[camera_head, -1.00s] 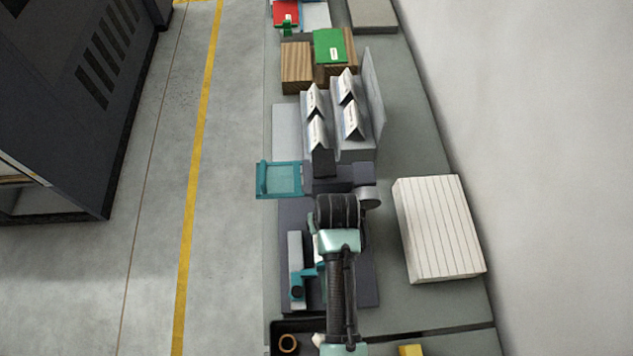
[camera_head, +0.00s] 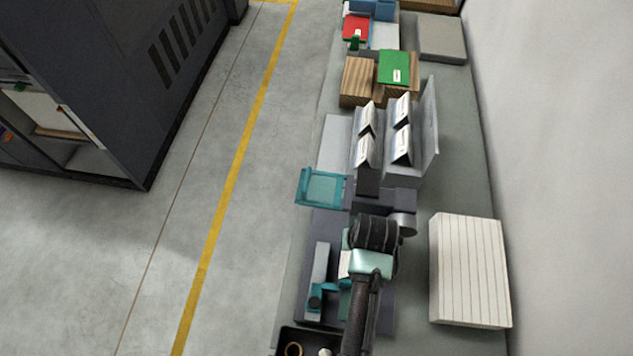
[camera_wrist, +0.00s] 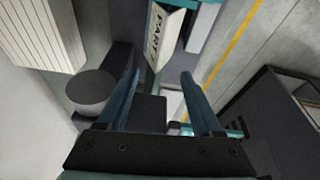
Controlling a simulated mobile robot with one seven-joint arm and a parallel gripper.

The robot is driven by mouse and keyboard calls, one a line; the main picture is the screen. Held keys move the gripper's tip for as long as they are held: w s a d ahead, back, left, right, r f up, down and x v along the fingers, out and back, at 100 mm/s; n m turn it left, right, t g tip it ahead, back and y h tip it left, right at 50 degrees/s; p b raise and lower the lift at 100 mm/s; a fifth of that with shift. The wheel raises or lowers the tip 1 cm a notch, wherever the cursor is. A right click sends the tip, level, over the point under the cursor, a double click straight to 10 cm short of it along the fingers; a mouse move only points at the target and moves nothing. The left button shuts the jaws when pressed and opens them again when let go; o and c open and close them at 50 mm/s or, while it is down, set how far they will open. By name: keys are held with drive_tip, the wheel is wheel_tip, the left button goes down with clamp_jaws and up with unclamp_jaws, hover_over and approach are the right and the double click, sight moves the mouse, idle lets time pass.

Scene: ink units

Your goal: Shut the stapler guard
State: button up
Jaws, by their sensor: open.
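The stapler's teal see-through guard (camera_head: 322,187) sticks out to the left of its dark body (camera_head: 385,197) in the head view, lying roughly flat over the bench edge. The stapler's grey round drum (camera_head: 403,224) is at its right end; it also shows in the wrist view (camera_wrist: 92,92). My gripper (camera_wrist: 162,78) is open and empty, its two blue-grey fingers apart above the dark stapler body. A bit of teal (camera_wrist: 234,133), probably the guard, shows beyond the right finger in the wrist view. In the head view my wrist hides the fingers.
A rack with folded cards (camera_head: 428,150) stands just behind the stapler. A white slatted block (camera_head: 470,270) lies to the right, near the wall. A dark plate with a grey bar and teal part (camera_head: 318,290) lies in front. The floor aisle (camera_head: 180,240) at left is clear.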

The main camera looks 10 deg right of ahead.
drive_tip(key=shift+w+a+f+b, duration=0.15)
drive_tip(key=shift+w+f+b, duration=0.05)
drive_tip(key=shift+b, duration=0.2)
drive_tip(key=shift+c, duration=1.1)
drive_tip(key=w+a+t+h+b, duration=0.1)
drive_tip(key=w+b, duration=0.1)
drive_tip(key=b, duration=0.2)
drive_tip(key=shift+a+t+h, duration=0.3)
drive_tip(key=shift+h, duration=0.1)
drive_tip(key=c, duration=0.5)
drive_tip(key=a+r+t+b, duration=0.1)
drive_tip(key=w+a+t+h+b, duration=0.1)
drive_tip(key=b, duration=0.1)
drive_tip(key=w+a+r+b, duration=0.1)
drive_tip(key=shift+w+a+r+n+t+h, duration=0.15)
drive_tip(key=shift+r+n+t+h, duration=0.15)
drive_tip(key=shift+t, duration=0.1)
clamp_jaws()
drive_tip(key=s+a+r+t+b, duration=0.1)
drive_tip(key=a+r+t+b, duration=0.7)
drive_tip(key=r, duration=0.3)
drive_tip(key=g+p, duration=0.1)
drive_tip(key=p, duration=0.3)
hover_over(302, 183)
drive_tip(key=s, duration=0.3)
wheel_tip(302, 183, down, 5)
drive_tip(key=shift+a+r, duration=0.1)
drive_tip(key=shift+s+f, duration=0.1)
drive_tip(key=shift+f, duration=0.5)
drive_tip(key=shift+f, duration=0.1)
